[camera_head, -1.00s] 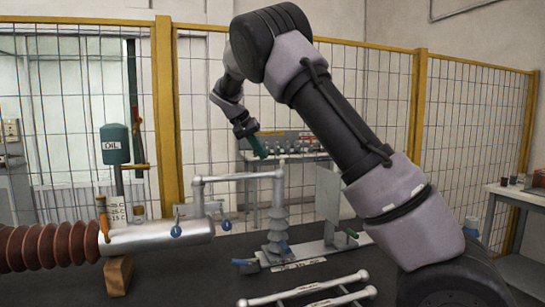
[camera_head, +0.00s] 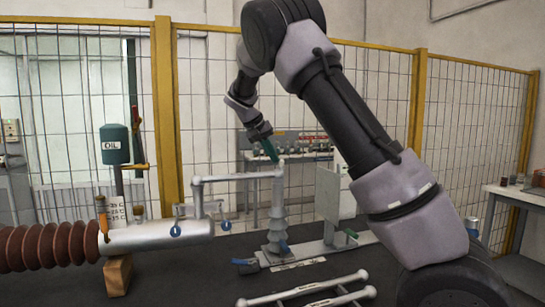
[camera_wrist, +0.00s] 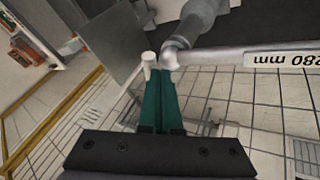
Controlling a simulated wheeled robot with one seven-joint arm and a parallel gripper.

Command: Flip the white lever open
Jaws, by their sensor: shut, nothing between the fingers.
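My gripper (camera_head: 274,158) has two green fingers, held together and empty. They point down at the top of the grey ribbed post (camera_head: 277,215). In the wrist view my fingertips (camera_wrist: 160,74) are right beside a short white peg (camera_wrist: 148,61), which looks like the white lever. I cannot tell whether they touch it. The peg stands at the end of a grey horizontal tube (camera_wrist: 225,56) bearing a "280 mm" label. In the head view this tube (camera_head: 238,177) runs left from the post's top; the peg is too small there to make out clearly.
A brown ribbed bushing with a silver cylinder (camera_head: 155,236) lies at the left. A green oil container (camera_head: 115,144) stands behind it. White rails (camera_head: 310,290) lie in front on the dark table. An upright grey panel (camera_head: 334,192) stands right of the post. A yellow-framed fence is behind.

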